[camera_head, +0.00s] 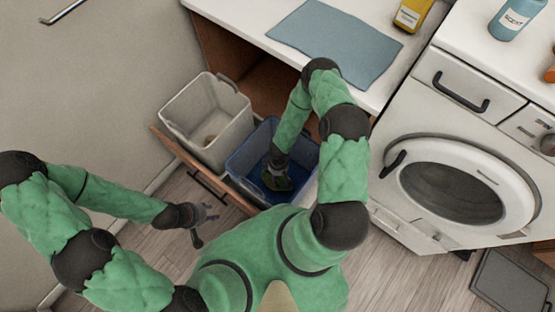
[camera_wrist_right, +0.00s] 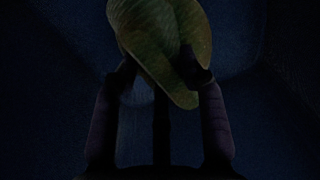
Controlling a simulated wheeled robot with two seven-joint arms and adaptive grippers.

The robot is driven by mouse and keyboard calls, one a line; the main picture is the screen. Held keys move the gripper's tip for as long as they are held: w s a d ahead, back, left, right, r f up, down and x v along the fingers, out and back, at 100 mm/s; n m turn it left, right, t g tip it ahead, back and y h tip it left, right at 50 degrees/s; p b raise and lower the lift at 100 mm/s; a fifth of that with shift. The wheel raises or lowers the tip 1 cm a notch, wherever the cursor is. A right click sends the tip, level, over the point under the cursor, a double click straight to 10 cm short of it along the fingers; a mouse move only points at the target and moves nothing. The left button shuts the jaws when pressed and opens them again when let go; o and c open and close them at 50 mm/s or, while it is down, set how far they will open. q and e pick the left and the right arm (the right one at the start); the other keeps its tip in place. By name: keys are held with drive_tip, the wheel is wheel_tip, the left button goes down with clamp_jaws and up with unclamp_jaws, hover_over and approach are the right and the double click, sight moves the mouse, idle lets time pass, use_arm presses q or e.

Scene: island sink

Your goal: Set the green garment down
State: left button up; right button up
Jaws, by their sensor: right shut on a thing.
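The green garment (camera_wrist_right: 165,40) is bunched between the two fingers of my right gripper (camera_wrist_right: 160,70) in the right wrist view. It also shows as a dark green patch (camera_head: 277,181) in the head view, low inside the blue bin (camera_head: 240,163). My right gripper is shut on it, inside the bin. I cannot tell whether the garment touches the bin's floor. My left gripper (camera_head: 206,222) is outside the drawer at the lower left, above the floor, with its fingers apart and nothing between them.
A grey-white bin (camera_head: 185,112) stands beside the blue bin in the pulled-out drawer (camera_head: 200,170). A blue-grey cloth (camera_head: 335,42) and a yellow bottle (camera_head: 412,14) are on the counter above. A washing machine (camera_head: 455,165) stands to the right.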

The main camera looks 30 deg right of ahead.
drive_tip(key=shift+w+f+b, duration=0.1)
drive_tip(key=shift+f+b, duration=0.2)
drive_tip(key=shift+b, duration=0.05)
drive_tip(key=shift+f+b, duration=0.25)
drive_tip(key=shift+b, duration=0.1)
drive_tip(key=o, duration=1.2)
drive_tip(key=shift+r+p, duration=0.85)
drive_tip(key=shift+p, duration=0.15)
wheel_tip(320, 180, up, 12)
drive_tip(key=p, duration=0.3)
drive_tip(key=shift+d+f+p, duration=0.25)
drive_tip(key=shift+p, duration=0.15)
